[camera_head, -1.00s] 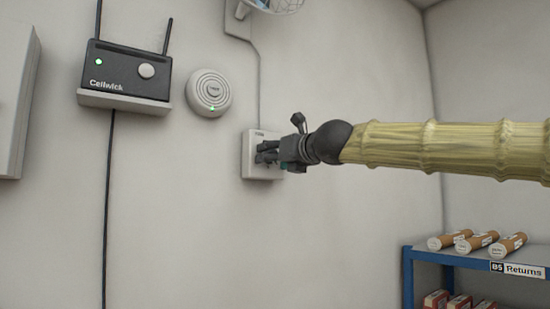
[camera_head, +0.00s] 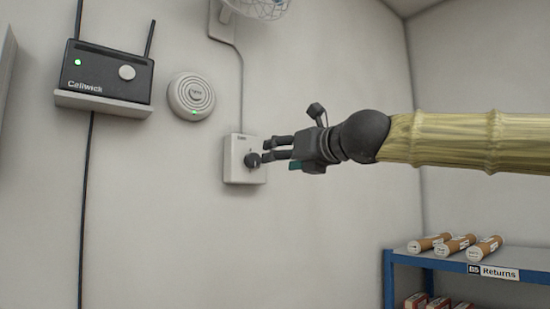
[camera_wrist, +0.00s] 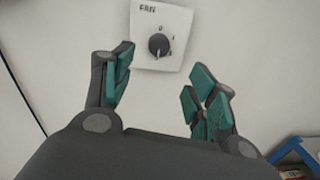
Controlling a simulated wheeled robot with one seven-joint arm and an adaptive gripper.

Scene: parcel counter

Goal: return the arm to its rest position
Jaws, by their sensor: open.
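My gripper (camera_head: 268,149) is open and empty, at the end of my outstretched arm, pointing left at the wall. Its fingertips are close to the black knob (camera_head: 252,160) of a white wall switch box (camera_head: 240,174); in the head view they partly overlap it. In the wrist view the box reads "FAN" (camera_wrist: 179,14), and its dark knob (camera_wrist: 159,45) shows clear between and beyond the two teal-padded fingers (camera_wrist: 160,88). The fingers appear apart from the knob.
A black router (camera_head: 108,77) stands on a wall shelf at the left, beside a round white device (camera_head: 191,96). A wire-caged fan (camera_head: 257,8) is above. A blue shelf marked "Returns" (camera_head: 445,263) with cardboard tubes stands at the lower right. The wall between is bare.

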